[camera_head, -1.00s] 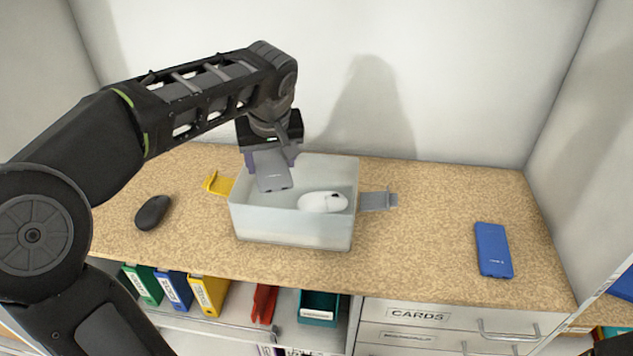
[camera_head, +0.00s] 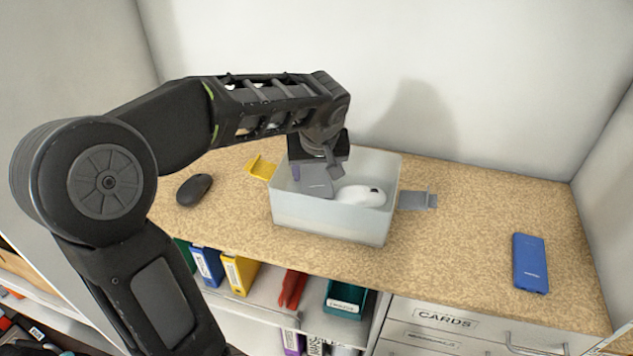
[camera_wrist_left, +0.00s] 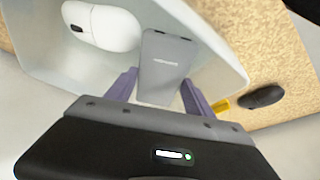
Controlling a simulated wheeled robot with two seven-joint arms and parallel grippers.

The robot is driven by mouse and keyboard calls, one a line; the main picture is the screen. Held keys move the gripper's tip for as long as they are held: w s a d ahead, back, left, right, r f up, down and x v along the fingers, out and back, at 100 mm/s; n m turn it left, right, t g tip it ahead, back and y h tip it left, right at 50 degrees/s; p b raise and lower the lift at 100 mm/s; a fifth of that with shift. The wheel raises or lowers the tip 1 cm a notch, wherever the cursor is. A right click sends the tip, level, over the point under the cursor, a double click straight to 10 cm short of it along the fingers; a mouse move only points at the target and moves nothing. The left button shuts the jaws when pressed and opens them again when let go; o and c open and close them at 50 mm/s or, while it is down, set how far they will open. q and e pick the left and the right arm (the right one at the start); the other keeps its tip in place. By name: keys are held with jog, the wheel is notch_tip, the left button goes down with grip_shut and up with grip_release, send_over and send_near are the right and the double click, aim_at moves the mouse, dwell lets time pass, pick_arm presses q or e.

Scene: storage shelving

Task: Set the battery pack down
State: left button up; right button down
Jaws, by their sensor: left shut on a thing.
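A grey battery pack (camera_head: 314,181) is held by my left gripper (camera_head: 312,172) inside a translucent white box (camera_head: 330,222) on the cork-patterned counter. In the left wrist view the battery pack (camera_wrist_left: 165,62) lies between the two purple fingers of the left gripper (camera_wrist_left: 160,90), which is shut on it. A white mouse (camera_head: 361,196) lies in the box to the right of the pack. It also shows in the left wrist view (camera_wrist_left: 103,25). Whether the pack touches the box floor cannot be told. My right gripper is not in view.
A black mouse (camera_head: 194,189) lies left of the box. A blue battery pack (camera_head: 530,263) lies on the right. The counter between is clear.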

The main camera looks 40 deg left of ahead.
aim_at(316, 179)
pick_arm(q)
jog(key=shift+f, duration=1.8)
jog(key=shift+f, duration=0.25)
jog(key=o, duration=1.3)
jog(key=shift+r, duration=0.1)
jog(key=shift+r, duration=0.1)
jog(key=shift+r+p, duration=0.15)
jog(key=shift+p, duration=0.15)
jog(key=b+v, duration=0.1)
jog(key=v, duration=1.1)
